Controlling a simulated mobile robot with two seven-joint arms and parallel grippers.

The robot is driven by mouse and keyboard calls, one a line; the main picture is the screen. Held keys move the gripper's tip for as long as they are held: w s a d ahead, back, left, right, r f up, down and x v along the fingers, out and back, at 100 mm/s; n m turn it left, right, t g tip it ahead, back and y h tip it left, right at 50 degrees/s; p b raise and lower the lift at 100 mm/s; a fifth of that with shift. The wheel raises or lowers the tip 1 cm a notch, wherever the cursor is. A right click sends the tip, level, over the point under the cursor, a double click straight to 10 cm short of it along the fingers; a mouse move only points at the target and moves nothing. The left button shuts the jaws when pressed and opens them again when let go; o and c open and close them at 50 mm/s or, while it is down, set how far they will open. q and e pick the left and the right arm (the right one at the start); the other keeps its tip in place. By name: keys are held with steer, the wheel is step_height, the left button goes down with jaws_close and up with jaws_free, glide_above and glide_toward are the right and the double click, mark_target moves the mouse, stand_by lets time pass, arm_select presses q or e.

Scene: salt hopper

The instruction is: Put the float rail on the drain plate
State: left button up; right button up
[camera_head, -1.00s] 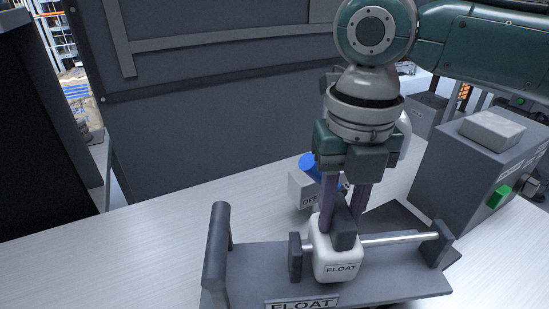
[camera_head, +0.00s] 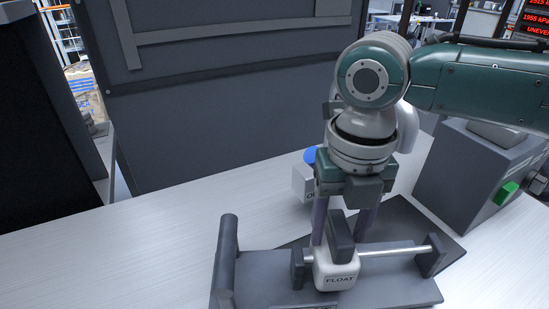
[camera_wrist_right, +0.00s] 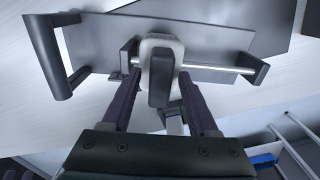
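The float rail (camera_head: 275,275) is a grey plate with an upright handle at its left, a silver rod between two brackets, and a white block marked FLOAT (camera_head: 337,279) with a dark knob. The drain plate appears to be the dark flat plate (camera_head: 405,222) behind and right; the rail overlaps its near part. I cannot tell how much of the rail rests on it. My right gripper (camera_head: 342,238) is open, its fingers either side of the knob with gaps. The wrist view shows those fingers (camera_wrist_right: 159,84) astride the white block (camera_wrist_right: 158,44).
A small grey box with a blue top (camera_head: 304,182) stands just behind my right gripper. A large grey box with a green button (camera_head: 462,170) stands at the right. A dark panel (camera_head: 220,100) rises at the back. The pale table (camera_head: 150,250) is clear at left.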

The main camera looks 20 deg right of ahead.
steer(key=shift+r, duration=0.1)
step_height(320, 180, up, 11)
steer(key=s+a+f+m+t+y, duration=0.25)
steer(key=s+a+f+m, duration=0.35)
steer(key=s+a+m, duration=0.45)
steer(key=s+d+m, duration=0.2)
steer(key=d+m, duration=0.1)
steer(key=m, duration=0.3)
steer(key=s+d+f+m+h, duration=0.1)
steer(key=s+d+m, duration=0.1)
steer(key=m, duration=0.5)
steer(key=s+d+m+t+h, duration=0.1)
steer(key=s+d+m, duration=0.1)
steer(key=d+m, duration=0.2)
steer(key=shift+d+f+m+p, duration=0.1)
steer(key=shift+d+m+p, duration=0.1)
steer(key=shift+m, duration=0.6)
steer(key=shift+d+f+m+p, duration=0.1)
steer(key=shift+d+m+p, duration=0.1)
steer(key=shift+m, duration=0.55)
steer(key=shift+o, duration=0.3)
steer(key=shift+a, duration=0.1)
